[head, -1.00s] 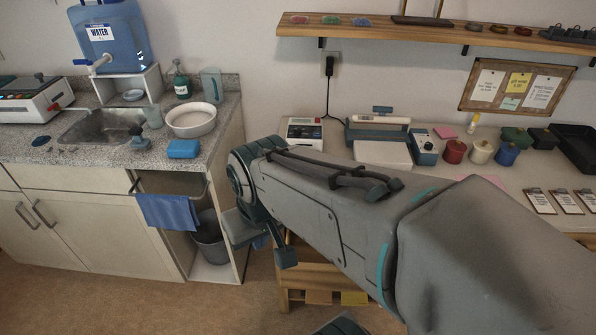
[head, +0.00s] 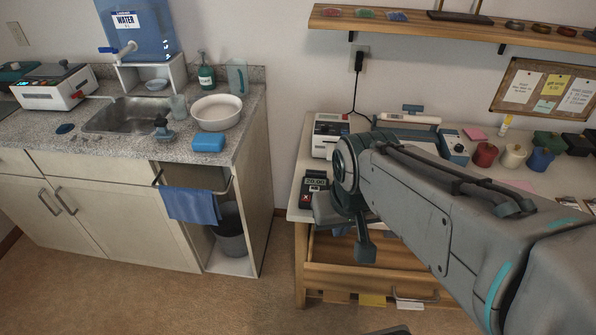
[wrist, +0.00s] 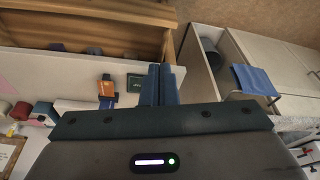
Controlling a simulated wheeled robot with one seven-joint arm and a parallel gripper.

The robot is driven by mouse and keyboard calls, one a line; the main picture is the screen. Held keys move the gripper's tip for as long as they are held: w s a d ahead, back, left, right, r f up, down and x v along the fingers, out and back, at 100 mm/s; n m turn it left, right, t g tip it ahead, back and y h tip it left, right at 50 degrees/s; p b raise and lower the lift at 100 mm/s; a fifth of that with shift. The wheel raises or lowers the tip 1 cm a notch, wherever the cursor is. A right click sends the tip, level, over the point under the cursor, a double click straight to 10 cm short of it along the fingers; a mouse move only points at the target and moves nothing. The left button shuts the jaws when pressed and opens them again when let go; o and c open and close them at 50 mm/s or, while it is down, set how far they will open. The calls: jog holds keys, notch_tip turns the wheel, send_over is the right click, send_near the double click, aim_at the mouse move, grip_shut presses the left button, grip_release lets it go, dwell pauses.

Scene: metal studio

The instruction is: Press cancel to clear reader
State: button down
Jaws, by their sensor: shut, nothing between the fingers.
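The card reader (head: 315,191) is a small dark device on the left end of the wooden workbench. Its lit screen seems to read 20.00, and a red key (head: 305,198) shows at its lower left. My arm stands just to the right of it in the head view and covers the bench beyond. My gripper (wrist: 160,86) shows in the wrist view as two blue fingers pressed together, with nothing between them. I see no contact.
A white and red device (head: 329,130) stands behind the reader on the workbench (head: 300,212). Several coloured pots and a scale-like device stand farther right. A counter with a sink (head: 127,115) is at the left. The floor between counter and bench is clear.

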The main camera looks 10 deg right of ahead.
jog(key=w+f+m+t+y+p, duration=0.2)
jog(key=w+f+m+p, duration=0.1)
jog(key=w+m, duration=0.8)
jog(key=w+f+m+t+y+p, duration=0.2)
jog(key=w+m, duration=0.8)
jog(key=w, duration=0.5)
notch_tip(320, 180, down, 4)
jog(key=shift+d+r+m+t+p, duration=0.1)
jog(key=shift+d+m+t+p, duration=0.25)
jog(key=shift+t+p, duration=0.6)
jog(key=shift+a+g, duration=0.1)
jog(key=shift+g, duration=0.15)
jog(key=b, duration=0.8)
send_over(309, 200)
notch_tip(309, 200, down, 8)
jog(key=shift+r, duration=0.1)
jog(key=shift+w+f, duration=0.1)
jog(key=shift+f, duration=0.4)
jog(key=shift+f, duration=0.15)
